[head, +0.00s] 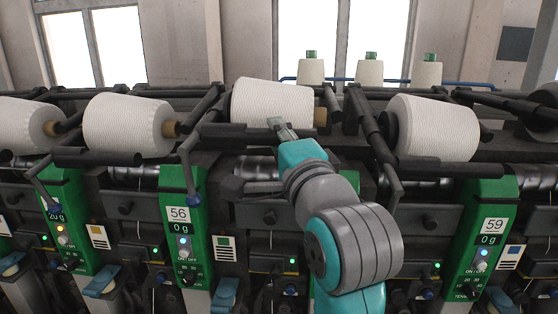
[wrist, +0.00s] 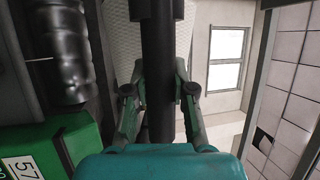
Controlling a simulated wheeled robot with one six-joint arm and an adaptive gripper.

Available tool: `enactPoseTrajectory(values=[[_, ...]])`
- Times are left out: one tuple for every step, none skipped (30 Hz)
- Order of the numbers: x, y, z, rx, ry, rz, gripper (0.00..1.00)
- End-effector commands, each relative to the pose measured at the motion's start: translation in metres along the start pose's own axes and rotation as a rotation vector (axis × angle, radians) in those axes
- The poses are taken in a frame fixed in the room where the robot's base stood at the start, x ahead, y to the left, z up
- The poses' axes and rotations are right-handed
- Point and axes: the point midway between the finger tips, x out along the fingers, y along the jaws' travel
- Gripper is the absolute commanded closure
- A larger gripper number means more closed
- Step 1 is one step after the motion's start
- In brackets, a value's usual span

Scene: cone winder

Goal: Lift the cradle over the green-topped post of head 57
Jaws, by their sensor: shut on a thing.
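My gripper (wrist: 160,85) is shut on the dark round bar of the cradle (wrist: 157,120), with one finger on each side of it in the wrist view. In the head view my gripper (head: 279,128) is in front of the white yarn cone (head: 270,98), where the dark cradle bar (head: 226,130) crosses. The cone also shows behind the bar in the wrist view (wrist: 121,45). The green-topped post of head 57 (wrist: 62,142), with its number plate, is at the lower left of the wrist view. In the head view my arm hides most of it.
Other cones sit in cradles at left (head: 128,125) and right (head: 438,127). A shiny dark drum (wrist: 65,50) is left of the bar in the wrist view.

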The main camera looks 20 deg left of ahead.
Motion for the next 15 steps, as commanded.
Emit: enactPoseTrajectory(values=[[0.001,-0.012,-0.001,-0.002,0.001,-0.007,1.00],[0.002,-0.016,-0.001,-0.002,0.001,-0.008,1.00],[0.002,-0.020,-0.001,-0.002,0.001,-0.007,1.00],[0.002,-0.023,-0.001,-0.002,0.001,-0.006,1.00],[0.002,-0.026,-0.001,-0.002,0.001,-0.006,1.00],[0.003,-0.028,-0.002,-0.002,0.001,-0.005,1.00],[0.003,-0.029,-0.002,-0.002,0.001,-0.005,1.00],[0.003,-0.030,-0.002,-0.002,0.001,-0.004,1.00],[0.003,-0.031,-0.002,-0.001,0.001,-0.004,1.00],[0.003,-0.031,-0.002,-0.001,0.001,-0.004,1.00],[0.003,-0.031,-0.002,-0.001,0.000,-0.003,1.00],[0.003,-0.031,-0.001,-0.001,0.000,-0.003,1.00],[0.003,-0.030,-0.001,-0.001,0.000,-0.003,1.00],[0.003,-0.030,-0.001,-0.001,0.000,-0.003,1.00],[0.003,-0.030,-0.001,-0.001,0.000,-0.003,1.00]])
